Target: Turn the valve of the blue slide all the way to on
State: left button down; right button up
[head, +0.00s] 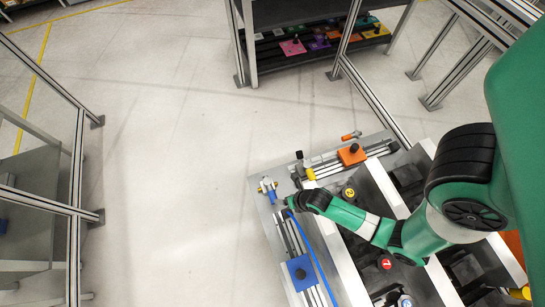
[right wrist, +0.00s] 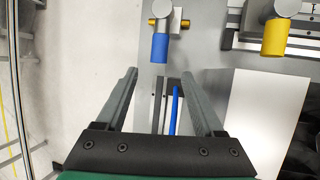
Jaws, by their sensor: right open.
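The blue slide is a blue block (head: 301,272) on silver rails at the left end of the grey plate. Its valve (head: 268,188) sits beyond the far end of the rails and has a blue handle (right wrist: 160,48) and brass ends. In the right wrist view the handle points down toward my gripper, across the line of the brass ends. My right gripper (right wrist: 159,74) is open and empty. Its fingertips lie either side of the handle's line in that view, just short of its tip; contact cannot be told. My left gripper is not in view.
A yellow valve handle (right wrist: 275,37) is to the right of the blue one. An orange slide block (head: 352,154) sits on rails behind. A blue hose (head: 313,255) runs beside the blue slide. White partitions stand to the right. Floor left of the plate is clear.

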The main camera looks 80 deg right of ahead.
aim_at(274, 197)
jog(key=b+x, duration=0.7)
jog(key=x, duration=0.4)
jog(key=shift+d, duration=0.2)
jog(key=shift+w+d+f, duration=0.1)
jog(key=shift+w+f, duration=0.05)
jog(key=shift+w, duration=0.1)
grip_shut()
dwell(0.7)
